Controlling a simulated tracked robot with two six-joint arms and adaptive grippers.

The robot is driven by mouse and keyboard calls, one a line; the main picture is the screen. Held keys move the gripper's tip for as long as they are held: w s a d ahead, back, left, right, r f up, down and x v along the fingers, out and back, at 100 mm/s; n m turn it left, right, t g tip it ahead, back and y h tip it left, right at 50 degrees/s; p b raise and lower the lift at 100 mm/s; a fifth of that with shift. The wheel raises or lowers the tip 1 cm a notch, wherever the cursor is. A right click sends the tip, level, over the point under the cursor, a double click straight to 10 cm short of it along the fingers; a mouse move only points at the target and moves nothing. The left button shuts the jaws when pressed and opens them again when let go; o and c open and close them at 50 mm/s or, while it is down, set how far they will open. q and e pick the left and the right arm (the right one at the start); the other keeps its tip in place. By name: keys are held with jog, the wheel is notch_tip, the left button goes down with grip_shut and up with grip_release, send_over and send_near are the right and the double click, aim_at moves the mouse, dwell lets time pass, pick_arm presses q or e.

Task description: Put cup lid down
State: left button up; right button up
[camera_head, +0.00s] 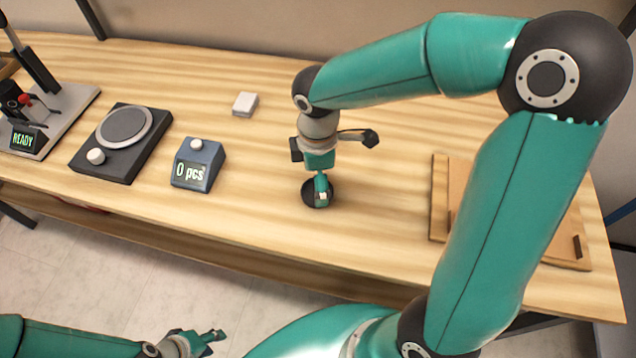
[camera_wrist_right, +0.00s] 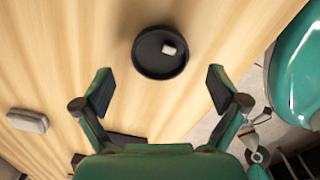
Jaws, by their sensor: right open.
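A black round piece with a raised rim, which looks like the cup lid (camera_head: 308,195), lies on the wooden table (camera_head: 380,270) below my right gripper. It also shows in the right wrist view (camera_wrist_right: 150,67), with a small white block (camera_wrist_right: 169,49) on it. My right gripper (camera_wrist_right: 159,74) is open, its fingers spread wide with nothing between them. In the head view the right gripper hides part of the black piece. My left gripper (camera_head: 212,342) is low at the bottom edge, in front of the table, with its fingers apart and empty.
On the table's left stand a blue counter reading "0 pcs" (camera_head: 197,168), a dark device with a round plate (camera_head: 124,127) and a machine reading "READY" (camera_head: 26,141). A white box (camera_head: 245,104) lies behind. A wooden tray (camera_head: 439,200) is at the right.

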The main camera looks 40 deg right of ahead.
notch_tip(320, 180, up, 8)
jog(key=shift+p, duration=0.4)
jog(key=shift+r, duration=0.1)
